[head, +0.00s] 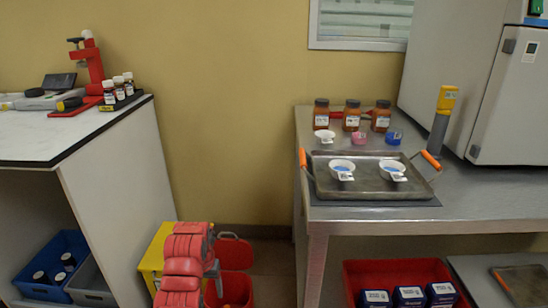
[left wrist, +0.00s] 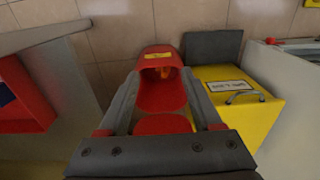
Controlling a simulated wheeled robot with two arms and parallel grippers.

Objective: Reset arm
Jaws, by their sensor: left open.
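My left arm, with red covers, reaches in from the bottom of the head view, low in the gap between the two benches. My left gripper (head: 213,268) shows only partly there, beside the red arm links. In the left wrist view the left gripper (left wrist: 160,74) has its two grey fingers spread apart with nothing between them. A red bin (left wrist: 158,58) stands on the floor beyond the fingers. My right gripper is in neither view.
A yellow bin (left wrist: 240,118) with a handle stands beside the red bin. A steel table (head: 455,205) at right holds a metal tray (head: 361,190) with two white dishes. A white bench (head: 110,150) stands at left. Bottles and a blue crate (head: 45,285) are also present.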

